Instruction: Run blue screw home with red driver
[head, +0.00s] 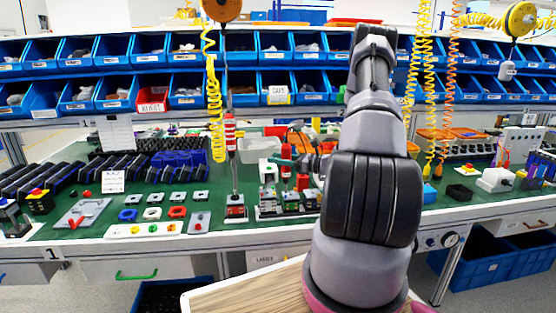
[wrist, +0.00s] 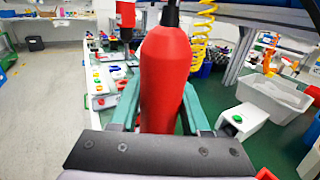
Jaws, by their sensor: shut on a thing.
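The red driver (wrist: 165,75) stands upright between the teal fingers of my gripper (wrist: 155,105) in the wrist view. A black part shows at its far end, cut off by the top edge. In the head view my gripper (head: 297,162) is shut around the red driver (head: 286,172), above small units on the green bench. I cannot make out the blue screw in either view. The driver's lower end is too small to tell whether it touches anything.
A red-and-white striped tool (head: 231,135) hangs left of my gripper, its shaft reaching a small block (head: 236,210). Small units (head: 268,205) stand below my gripper. A white bin (head: 262,147) is behind. Switch parts (head: 145,229) lie to the left.

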